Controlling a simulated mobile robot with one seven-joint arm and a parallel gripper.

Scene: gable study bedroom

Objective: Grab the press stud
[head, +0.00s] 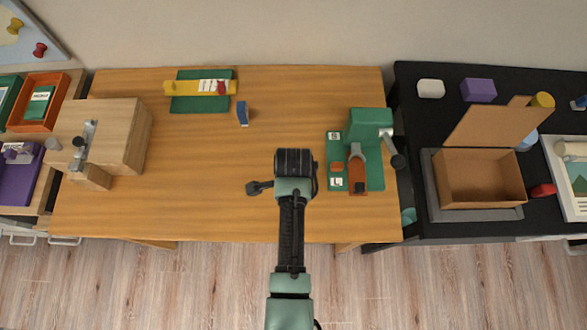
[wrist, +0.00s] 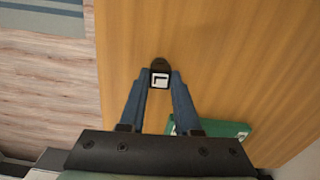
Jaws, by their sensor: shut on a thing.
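The press stud (wrist: 159,65) is a small dark piece with a white square face bearing a black corner-shaped mark. In the wrist view it sits between the fingertips of my gripper (wrist: 160,80), which is shut on it. The wood tabletop lies behind it; I cannot tell how high it is above the wood. In the head view my gripper (head: 259,187) reaches left from the end of my arm over the middle front of the table, and the stud is too small and dark to make out clearly.
A green hand press (head: 368,122) with an orange lever stands right of my arm. A wooden block with a clamp (head: 115,130) stands left. A blue piece (head: 242,113) and a green board with a yellow bar (head: 200,103) lie behind. An open cardboard box (head: 480,178) stands on the black table.

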